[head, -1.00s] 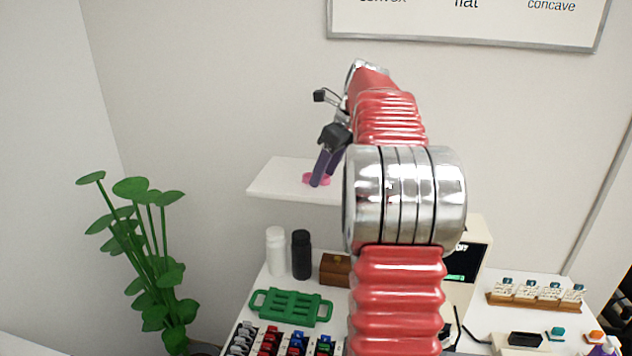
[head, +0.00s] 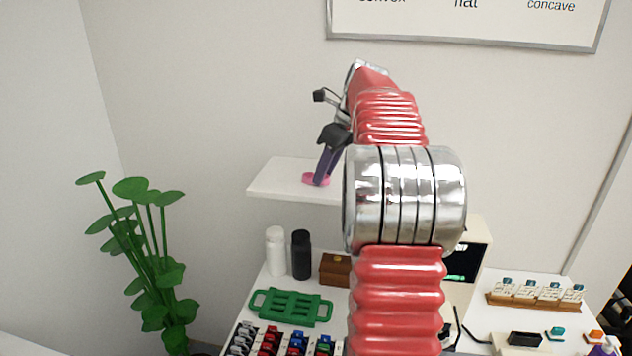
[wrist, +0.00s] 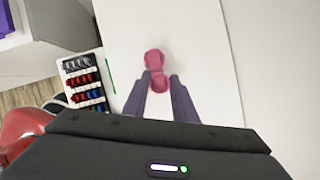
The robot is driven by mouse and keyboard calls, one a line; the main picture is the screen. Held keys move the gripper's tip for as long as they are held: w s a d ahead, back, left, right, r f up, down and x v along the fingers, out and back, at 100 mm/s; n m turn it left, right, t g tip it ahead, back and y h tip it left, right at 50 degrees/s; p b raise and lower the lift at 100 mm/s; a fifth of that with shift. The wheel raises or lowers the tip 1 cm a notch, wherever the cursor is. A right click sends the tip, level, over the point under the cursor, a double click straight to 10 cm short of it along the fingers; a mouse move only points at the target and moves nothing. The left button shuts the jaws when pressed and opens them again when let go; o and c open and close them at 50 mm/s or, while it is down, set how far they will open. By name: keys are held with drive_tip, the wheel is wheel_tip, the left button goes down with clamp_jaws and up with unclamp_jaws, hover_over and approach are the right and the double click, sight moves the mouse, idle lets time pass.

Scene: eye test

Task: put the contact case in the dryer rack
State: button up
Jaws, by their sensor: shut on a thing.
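The pink contact case (head: 312,179) is at the white wall shelf, near its front edge. It has two round lobes in the wrist view (wrist: 154,60). My gripper (head: 320,183) points down at it, with purple fingers. In the wrist view my gripper (wrist: 159,85) is shut on the near lobe, and the far lobe sticks out past the fingertips. The case looks on or very close to the shelf surface; I cannot tell if it touches. A green slotted rack with handles (head: 262,305), which looks like the dryer rack, lies on the table below the shelf.
The white shelf (head: 275,178) is otherwise bare where visible; my arm hides its right part. Below stand a white bottle (head: 276,252), a black bottle (head: 301,255) and a wooden box (head: 335,268). Several coloured frames sit in front of the rack. A plant (head: 145,265) stands left.

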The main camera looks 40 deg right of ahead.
sight(325, 181)
clamp_jaws()
drive_tip(key=shift+r, duration=0.1)
wheel_tip(325, 181, up, 10)
idle(0.6)
idle(0.5)
